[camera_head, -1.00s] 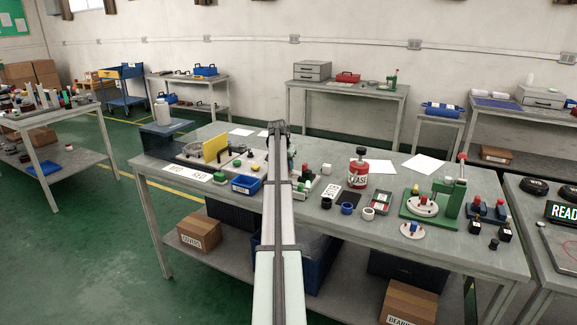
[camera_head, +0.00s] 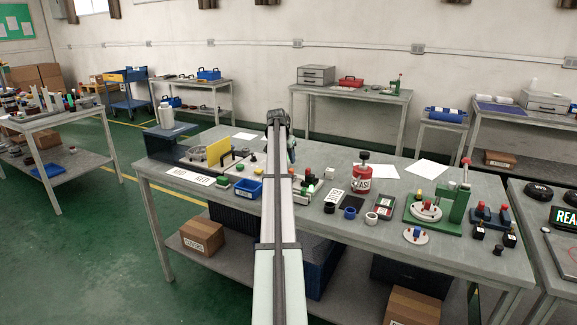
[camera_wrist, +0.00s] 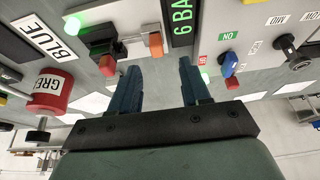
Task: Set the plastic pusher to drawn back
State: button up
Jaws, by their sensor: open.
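My gripper (camera_wrist: 159,68) is open and empty in the wrist view, its two dark blue fingers apart. An orange block (camera_wrist: 155,44) on a pale bar shows beyond the gap between the fingertips; it may be the plastic pusher, but I cannot tell for sure. In the head view, my gripper (camera_head: 292,155) hangs over the middle of the bench, largely hidden by my arm. I cannot make out the pusher's position there.
In the wrist view, a panel with a blue-and-red switch (camera_wrist: 230,66) and a black knob (camera_wrist: 292,50) lies right, and a red can (camera_wrist: 54,88) left.

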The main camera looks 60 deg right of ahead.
jog(key=v, duration=0.6)
jog(key=shift+r, duration=0.3)
jog(key=shift+a, duration=0.15)
